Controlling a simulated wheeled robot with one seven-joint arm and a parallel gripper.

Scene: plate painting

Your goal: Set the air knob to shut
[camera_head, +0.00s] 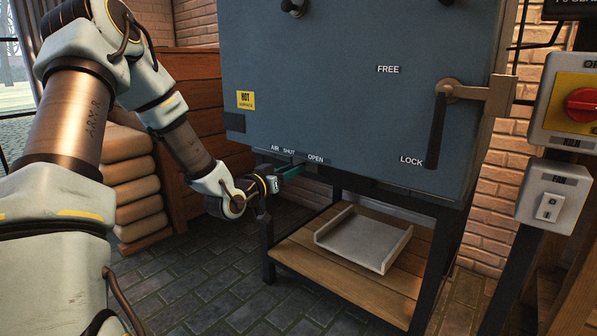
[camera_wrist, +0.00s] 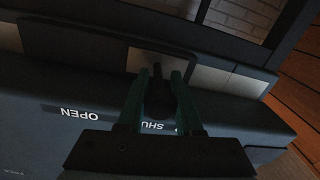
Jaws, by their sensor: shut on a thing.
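The air knob (camera_wrist: 158,95) is a dark, rounded grip under the front lower edge of the blue-grey kiln (camera_head: 340,90). In the wrist view it sits between the two green fingers of my gripper (camera_wrist: 157,88), which is shut on it. The knob is close to the SHUT label (camera_wrist: 153,127), which my gripper partly covers, and apart from the OPEN label (camera_wrist: 80,113). In the head view my gripper (camera_head: 288,172) reaches in below the AIR, SHUT and OPEN labels, and the knob is hidden there.
The kiln door handle (camera_head: 438,125) hangs down by the LOCK label. A grey tray (camera_head: 364,239) lies on the wooden shelf (camera_head: 340,280) below the kiln. Stacked sacks (camera_head: 128,185) stand at the left. A fan switch (camera_head: 549,207) and a red rotary switch (camera_head: 583,105) are at the right.

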